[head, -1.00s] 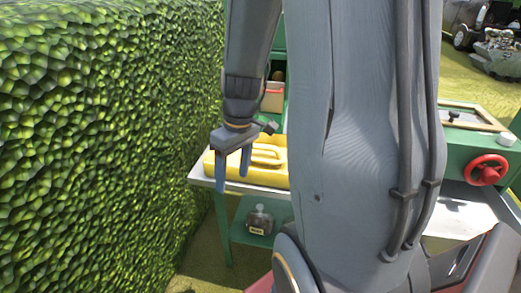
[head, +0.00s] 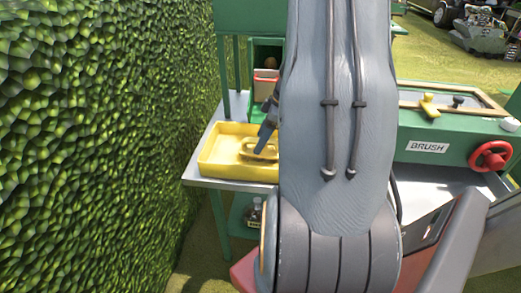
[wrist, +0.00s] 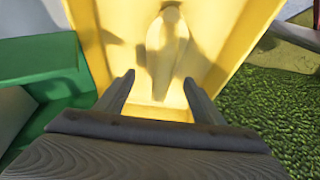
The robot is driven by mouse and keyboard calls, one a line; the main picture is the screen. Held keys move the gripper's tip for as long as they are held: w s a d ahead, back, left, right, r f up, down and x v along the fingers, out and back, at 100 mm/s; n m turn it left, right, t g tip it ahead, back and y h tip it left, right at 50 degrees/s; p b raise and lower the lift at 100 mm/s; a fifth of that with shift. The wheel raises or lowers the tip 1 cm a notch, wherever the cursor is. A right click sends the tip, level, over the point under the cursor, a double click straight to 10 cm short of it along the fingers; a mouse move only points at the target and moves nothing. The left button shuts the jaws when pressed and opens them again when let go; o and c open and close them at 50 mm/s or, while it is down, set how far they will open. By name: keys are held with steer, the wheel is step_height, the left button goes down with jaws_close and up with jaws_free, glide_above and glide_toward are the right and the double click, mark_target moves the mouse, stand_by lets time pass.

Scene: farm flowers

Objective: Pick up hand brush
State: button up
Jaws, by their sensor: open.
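A yellow hand brush (head: 259,148), as far as I can tell, lies in a yellow tray (head: 212,164) on the metal bench at the left. In the wrist view, the pale yellow brush (wrist: 167,45) lies lengthwise inside the tray (wrist: 232,40), ahead of my fingertips. My gripper (wrist: 158,79) is open, its two fingers apart with nothing between them. In the head view, my gripper (head: 265,148) is at the right part of the tray, beside or above the brush. My arm hides the tray's right end, and I cannot tell whether the fingers touch the brush.
A tall green hedge (head: 100,150) stands close on the left. At the right is a green unit (head: 450,135) labelled BRUSH, with a red handwheel (head: 490,156). A dark bottle (head: 254,216) sits on the lower shelf. A machine (head: 480,30) is farther back on grass.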

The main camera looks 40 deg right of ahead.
steer(key=shift+p+x, duration=0.75)
steer(key=shift+x, duration=1.95)
steer(key=shift+a, duration=0.1)
steer(key=c, duration=1.2)
steer(key=shift+r, duration=0.15)
step_height(320, 180, up, 10)
steer(key=shift+f+b, duration=0.1)
steer(key=shift+b, duration=0.6)
